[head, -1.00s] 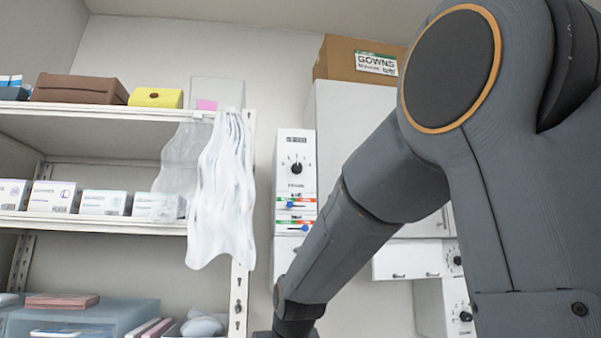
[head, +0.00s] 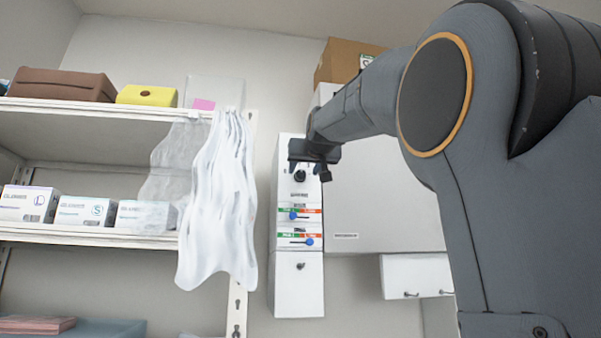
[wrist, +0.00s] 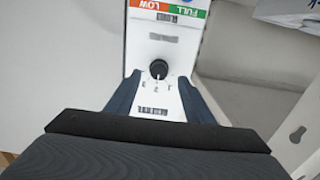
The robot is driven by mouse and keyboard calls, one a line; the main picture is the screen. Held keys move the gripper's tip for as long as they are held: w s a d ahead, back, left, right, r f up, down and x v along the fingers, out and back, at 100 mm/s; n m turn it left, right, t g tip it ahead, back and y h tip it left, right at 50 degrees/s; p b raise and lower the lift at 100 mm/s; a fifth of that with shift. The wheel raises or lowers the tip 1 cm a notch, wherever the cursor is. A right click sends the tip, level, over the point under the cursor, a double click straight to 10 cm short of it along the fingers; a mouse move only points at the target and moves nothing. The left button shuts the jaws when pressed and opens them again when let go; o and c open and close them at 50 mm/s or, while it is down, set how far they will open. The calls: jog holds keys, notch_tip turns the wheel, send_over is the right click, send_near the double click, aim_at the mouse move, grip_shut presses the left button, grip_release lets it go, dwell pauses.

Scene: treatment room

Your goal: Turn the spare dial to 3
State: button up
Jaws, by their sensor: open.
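A white wall panel (head: 286,225) carries a round black dial (head: 300,176), partly covered by my gripper (head: 314,168) in the head view. In the wrist view the dial (wrist: 158,69) appears upside down, with a small number scale and a pointer mark facing the scale. The pointer's exact number is too small to tell, and the labels near the dial are not readable. My gripper (wrist: 158,95) is open and empty. Its two fingers lie to either side of the dial in the wrist view, apart from it.
Below the dial are two sliders with blue knobs (head: 293,216) and red-green strips. A white cabinet (head: 385,200) stands to the right, with a cardboard box (head: 337,60) on top. To the left, a shelf (head: 85,112) holds boxes, and a translucent sheet (head: 218,200) hangs from it.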

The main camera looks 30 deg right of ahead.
aim_at(301, 174)
jog(key=shift+p+x, duration=0.95)
jog(key=shift+x, duration=1.6)
jog(key=c, duration=1)
jog(key=shift+f+m, duration=0.1)
jog(key=shift+m, duration=0.4)
jog(key=m+b, duration=0.1)
jog(key=m, duration=0.1)
jog(key=shift+m, duration=0.3)
jog(key=shift+m+b, duration=0.65)
jog(key=shift+m, duration=0.85)
